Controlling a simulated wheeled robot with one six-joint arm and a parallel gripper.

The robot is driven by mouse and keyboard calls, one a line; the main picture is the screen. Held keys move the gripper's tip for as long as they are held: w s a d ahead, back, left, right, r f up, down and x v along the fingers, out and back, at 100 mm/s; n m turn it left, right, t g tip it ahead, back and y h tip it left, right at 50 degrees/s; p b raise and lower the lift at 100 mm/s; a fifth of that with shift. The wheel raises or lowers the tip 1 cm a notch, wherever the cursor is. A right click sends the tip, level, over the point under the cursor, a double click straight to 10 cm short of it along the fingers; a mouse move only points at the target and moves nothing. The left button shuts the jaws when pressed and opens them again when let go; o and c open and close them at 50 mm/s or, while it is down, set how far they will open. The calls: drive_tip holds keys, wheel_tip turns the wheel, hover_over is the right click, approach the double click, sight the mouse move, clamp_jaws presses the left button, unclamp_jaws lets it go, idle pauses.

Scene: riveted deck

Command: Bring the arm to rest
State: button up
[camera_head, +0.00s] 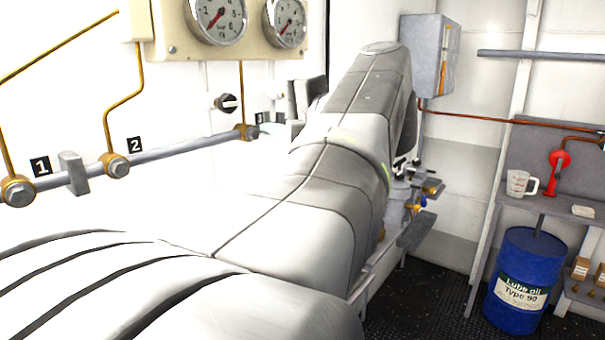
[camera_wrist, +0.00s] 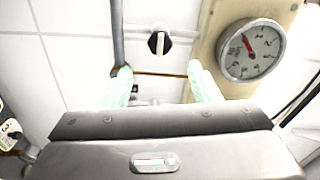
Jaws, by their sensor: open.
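My gripper (camera_wrist: 159,70) shows in the wrist view with its two pale green-tinted fingers spread apart. No object is seen between the fingers; a thin brass pipe and the white wall show behind them. My arm (camera_head: 300,200) stretches across the head view from lower left to upper middle, bent at a high elbow. In the head view the arm hides most of the wrist, and I cannot clearly make out the fingers there.
A gauge panel (camera_head: 240,47) is on the wall, with a black knob (camera_head: 227,103) below; the knob also shows in the wrist view (camera_wrist: 158,42). A numbered pipe (camera_head: 190,148) runs along the wall. A blue drum (camera_head: 518,270), jug (camera_head: 520,183) and red valve (camera_head: 560,160) are at right.

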sight(233, 104)
drive_tip(key=p+x, duration=0.2)
drive_tip(key=x, duration=0.9)
drive_tip(key=shift+w+a+r+p, duration=0.15)
drive_tip(key=shift+a+p, duration=0.1)
drive_tip(key=shift+p, duration=0.15)
drive_tip(key=shift+w+n, duration=0.1)
drive_tip(key=shift+n, duration=0.3)
drive_tip(key=shift+n+b, duration=0.35)
drive_tip(key=shift+n, duration=0.45)
drive_tip(key=n, duration=0.4)
drive_tip(key=n+p, duration=0.1)
drive_tip(key=n, duration=0.4)
drive_tip(key=shift+p, duration=0.4)
drive_tip(key=shift+n, duration=0.3)
drive_tip(key=shift+s, duration=0.2)
